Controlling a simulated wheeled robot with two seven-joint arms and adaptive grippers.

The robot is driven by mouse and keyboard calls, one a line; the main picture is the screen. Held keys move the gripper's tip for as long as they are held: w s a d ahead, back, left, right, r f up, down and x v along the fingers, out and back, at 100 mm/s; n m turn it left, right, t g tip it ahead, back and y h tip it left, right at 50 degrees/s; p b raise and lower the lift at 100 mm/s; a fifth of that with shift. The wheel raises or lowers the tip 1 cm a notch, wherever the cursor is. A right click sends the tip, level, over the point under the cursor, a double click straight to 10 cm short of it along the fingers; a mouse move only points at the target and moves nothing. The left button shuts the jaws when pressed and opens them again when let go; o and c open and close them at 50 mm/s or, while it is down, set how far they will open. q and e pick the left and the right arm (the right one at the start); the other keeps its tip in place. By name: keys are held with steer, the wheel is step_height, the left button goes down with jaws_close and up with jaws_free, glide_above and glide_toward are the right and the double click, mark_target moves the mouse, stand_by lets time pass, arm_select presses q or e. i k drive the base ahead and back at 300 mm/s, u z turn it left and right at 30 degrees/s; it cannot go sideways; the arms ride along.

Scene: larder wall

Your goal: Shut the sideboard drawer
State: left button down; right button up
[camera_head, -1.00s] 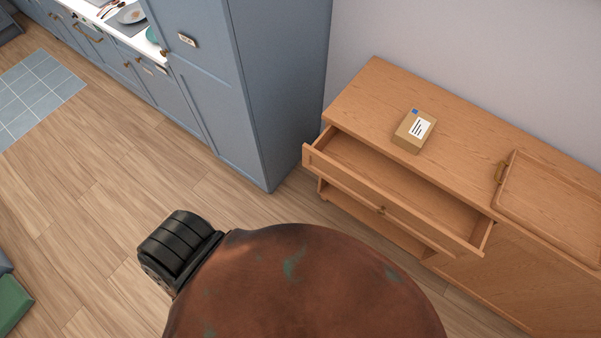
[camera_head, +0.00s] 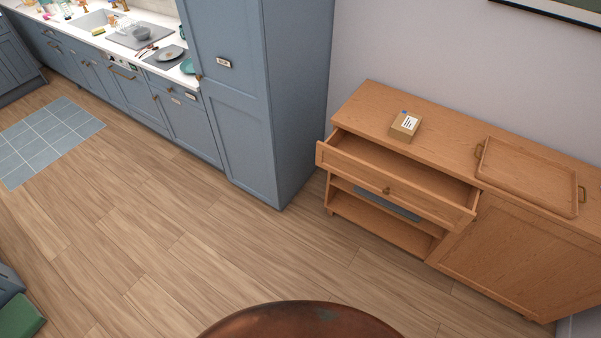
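The wooden sideboard (camera_head: 455,142) stands against the wall at the right. Its drawer (camera_head: 400,190) is pulled out, and the inside that shows looks empty. A small dark knob (camera_head: 386,190) sits in the middle of the drawer front. Below the drawer is an open shelf space with a grey-blue flat thing (camera_head: 388,204) partly hidden in it. Neither of my grippers is in view.
A small box with a label (camera_head: 405,125) and a wooden tray with handles (camera_head: 527,178) lie on the sideboard top. A tall blue cabinet (camera_head: 245,120) stands left of the sideboard, with a counter beyond. The wooden floor (camera_head: 190,240) before the sideboard is clear.

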mark_target(449, 202)
steer(key=z, duration=0.55)
steer(key=i, duration=0.85)
steer(key=z, duration=0.05)
